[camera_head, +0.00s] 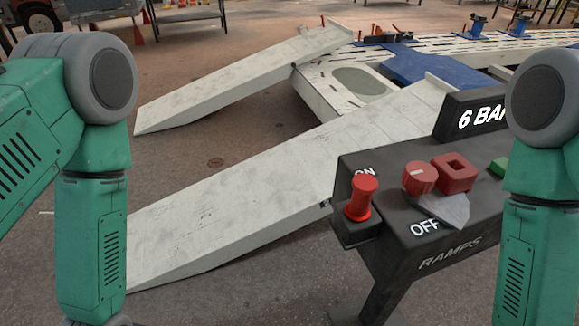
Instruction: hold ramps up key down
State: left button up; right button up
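A dark control box (410,170) stands at the right on a post, with a "RAMPS" label on its front and "ON" and "OFF" marks. A red plunger-shaped key (361,198) sits upright at its left end. Two pale ramps, the near one (230,205) and the far one (230,78), slope down to the floor from the frame bench. Both my arms show, but their grippers are below the picture.
The frame bench (330,92) with a blue plate (415,65) and clamps stands behind the box. A green button (498,167) is partly hidden by my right arm. The floor between the ramps is clear. A dark table (188,14) stands at the back.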

aim_at(498, 165)
jog(key=z, duration=1.2)
